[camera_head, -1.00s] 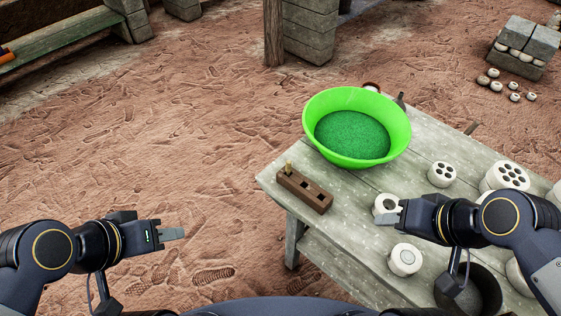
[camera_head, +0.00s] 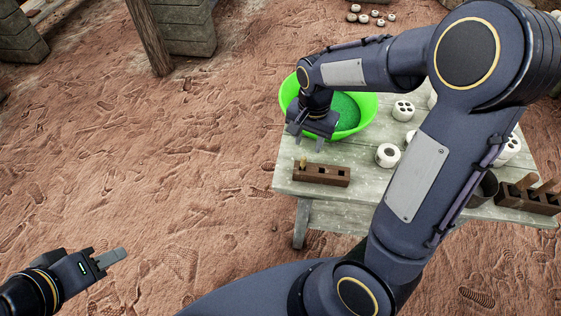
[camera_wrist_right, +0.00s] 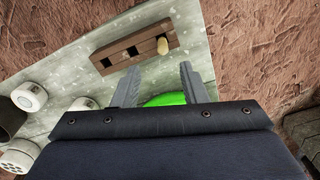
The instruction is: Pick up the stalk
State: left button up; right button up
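The stalk (camera_head: 303,163) is a small pale yellow peg standing in the left end of a dark brown wooden block (camera_head: 325,175) on the table. In the right wrist view the stalk (camera_wrist_right: 163,46) sticks out of the block's right end, with two empty square holes beside it. My right gripper (camera_head: 308,143) hangs just above and behind the block, pointing down. In the right wrist view its fingers (camera_wrist_right: 159,70) are apart with nothing between them, close to the stalk but not around it. My left gripper (camera_head: 108,260) is low at the left, away from the table; its finger gap is unclear.
A green basin (camera_head: 367,110) stands right behind my right gripper. The pale table (camera_head: 290,180) also holds white round pieces (camera_head: 388,155) and a second brown rack (camera_head: 528,197) with sticks at the right. My right arm hides part of the table. Bare ground lies left.

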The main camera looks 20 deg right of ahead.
aim_at(304, 157)
jog(key=shift+w+a+f, duration=0.2)
jog(key=shift+a+f, duration=0.05)
jog(key=shift+f, duration=0.35)
notch_tip(304, 157, down, 7)
jog(key=shift+r, duration=0.1)
jog(key=c, duration=0.8)
